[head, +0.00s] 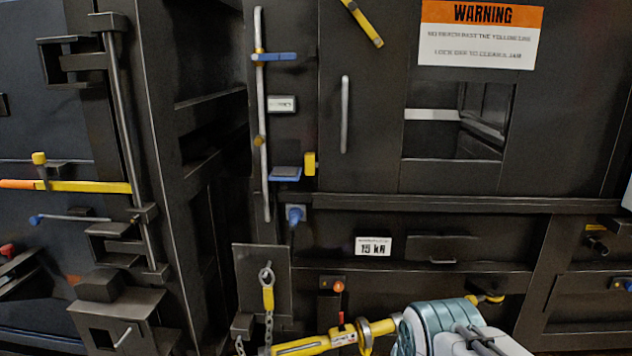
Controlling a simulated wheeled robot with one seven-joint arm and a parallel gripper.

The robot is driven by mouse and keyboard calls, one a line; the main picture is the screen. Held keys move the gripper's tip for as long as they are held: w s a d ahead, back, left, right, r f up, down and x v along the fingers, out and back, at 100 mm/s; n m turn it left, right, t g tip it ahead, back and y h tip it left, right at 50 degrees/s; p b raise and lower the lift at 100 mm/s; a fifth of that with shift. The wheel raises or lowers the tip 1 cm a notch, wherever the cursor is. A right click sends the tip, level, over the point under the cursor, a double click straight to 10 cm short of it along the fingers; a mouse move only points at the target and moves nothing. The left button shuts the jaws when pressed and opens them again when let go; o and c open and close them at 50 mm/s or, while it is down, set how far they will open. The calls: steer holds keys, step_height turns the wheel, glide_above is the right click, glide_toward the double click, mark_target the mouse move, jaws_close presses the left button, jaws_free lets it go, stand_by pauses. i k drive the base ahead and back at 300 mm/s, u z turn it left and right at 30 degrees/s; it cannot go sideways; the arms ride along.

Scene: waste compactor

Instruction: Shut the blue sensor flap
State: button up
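A small blue plate (285,173), which may be the sensor flap, juts out from the dark machine front, just right of the vertical grey rod. It looks roughly level, sticking outward. Higher up, a blue bar (274,57) crosses the same rod. A blue knob-like part (295,214) sits just below the plate. I cannot tell for sure which blue part is the flap. A teal and white part of my arm shows at the bottom edge, below and right of these parts and apart from them. My gripper's fingers do not show.
A vertical grey rod (261,120) stands left of the blue parts. A yellow block (310,163) is beside the plate. Below are a chained yellow pin (268,298) and a yellow cylinder (320,341). A dark opening (480,115) lies right, under a warning sign (480,35).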

mark_target(278, 172)
steer(key=z, duration=0.3)
steer(key=i, duration=1.75)
steer(key=u, duration=0.7)
